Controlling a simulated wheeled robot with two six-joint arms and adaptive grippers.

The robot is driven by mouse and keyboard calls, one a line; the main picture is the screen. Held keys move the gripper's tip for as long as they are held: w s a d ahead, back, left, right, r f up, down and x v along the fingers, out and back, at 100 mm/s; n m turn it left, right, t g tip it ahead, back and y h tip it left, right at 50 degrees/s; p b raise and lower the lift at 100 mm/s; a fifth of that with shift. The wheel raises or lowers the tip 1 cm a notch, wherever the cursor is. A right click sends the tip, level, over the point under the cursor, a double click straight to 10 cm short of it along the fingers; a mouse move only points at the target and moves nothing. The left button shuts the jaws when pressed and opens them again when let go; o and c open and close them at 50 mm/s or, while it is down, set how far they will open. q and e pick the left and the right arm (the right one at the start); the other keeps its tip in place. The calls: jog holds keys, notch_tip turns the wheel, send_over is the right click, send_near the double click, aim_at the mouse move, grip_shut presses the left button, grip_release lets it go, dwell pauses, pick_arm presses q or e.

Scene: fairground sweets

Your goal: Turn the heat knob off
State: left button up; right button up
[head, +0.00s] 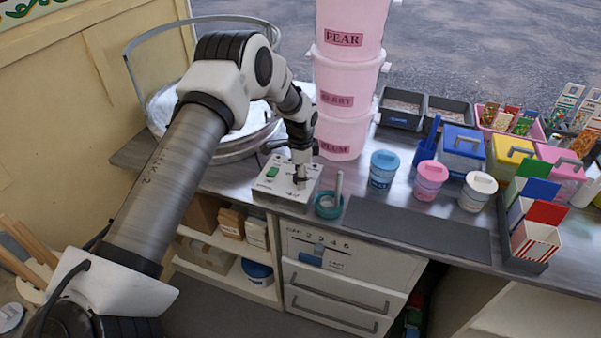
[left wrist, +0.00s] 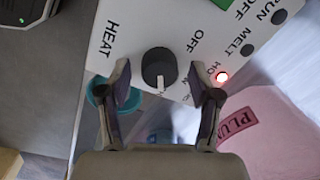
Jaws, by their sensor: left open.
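The heat knob (left wrist: 159,68) is a round black dial with a white pointer line, on the white panel of the control box (head: 272,188). In the left wrist view its line points down the picture, away from the printed OFF at the upper right. HEAT is printed to its left. My left gripper (left wrist: 160,74) is open, one finger on each side of the knob, with gaps showing. In the head view the gripper (head: 301,178) is over the box and hides the knob. My right gripper is not in view.
A green switch (head: 272,172) is on the same panel. A teal ring-shaped holder (head: 328,207) with an upright stick stands just right of the box. Pink tubs (head: 341,143) are stacked behind, and a round metal bowl (head: 235,150) is at the back left. A grey mat (head: 420,228) lies clear at right.

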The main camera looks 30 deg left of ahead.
pick_arm(q)
jog(key=shift+s+r, duration=0.1)
jog(key=shift+r, duration=0.05)
jog(key=c, duration=1.1)
jog(key=shift+c, duration=0.2)
jog(key=shift+s+f+n, duration=0.1)
jog(key=shift+f+n, duration=0.1)
jog(key=shift+n, duration=0.1)
jog(key=n, duration=0.5)
jog(key=shift+f, duration=0.1)
jog(key=n, duration=0.6)
jog(key=shift+n+g, duration=0.3)
jog(key=n, duration=0.6)
jog(key=shift+a, duration=0.15)
jog(key=n, duration=0.5)
jog(key=shift+n, duration=0.4)
